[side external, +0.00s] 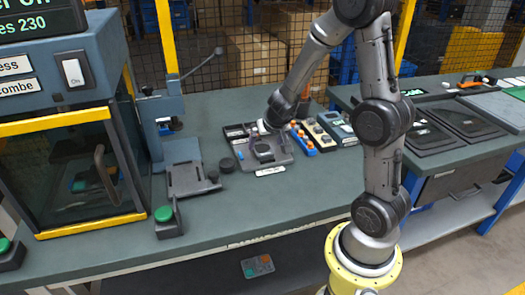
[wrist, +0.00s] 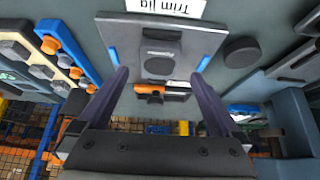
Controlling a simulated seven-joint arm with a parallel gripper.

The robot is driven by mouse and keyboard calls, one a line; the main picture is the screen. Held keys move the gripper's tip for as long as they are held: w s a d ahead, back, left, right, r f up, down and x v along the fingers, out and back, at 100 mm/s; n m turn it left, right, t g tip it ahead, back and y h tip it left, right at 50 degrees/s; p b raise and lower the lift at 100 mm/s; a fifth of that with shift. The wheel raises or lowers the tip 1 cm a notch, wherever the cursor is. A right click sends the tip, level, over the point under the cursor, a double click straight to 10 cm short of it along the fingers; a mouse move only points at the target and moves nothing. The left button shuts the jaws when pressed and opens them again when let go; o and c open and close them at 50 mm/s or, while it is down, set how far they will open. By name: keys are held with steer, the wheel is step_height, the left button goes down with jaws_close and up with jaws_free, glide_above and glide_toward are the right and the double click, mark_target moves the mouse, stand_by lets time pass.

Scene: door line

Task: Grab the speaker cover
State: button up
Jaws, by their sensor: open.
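I cannot tell for sure which of these is the speaker cover. My gripper (wrist: 159,72) is open and empty above the plate; its tips are partly hidden in the side view (side external: 264,128).
Orange-topped parts in a blue holder (side external: 302,140) and a beige holder (side external: 319,136) stand right of the plate. A press stand (side external: 190,180) and a glass-fronted machine (side external: 75,170) stand left. The front bench strip (side external: 290,200) is clear.

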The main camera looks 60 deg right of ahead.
mark_target(263, 149)
steer(key=shift+x, duration=2.3)
steer(key=shift+d+r, duration=0.1)
steer(key=shift+d, duration=0.05)
steer(key=shift+c, duration=0.2)
steer(key=c, duration=1.3)
steer(key=shift+r, duration=0.1)
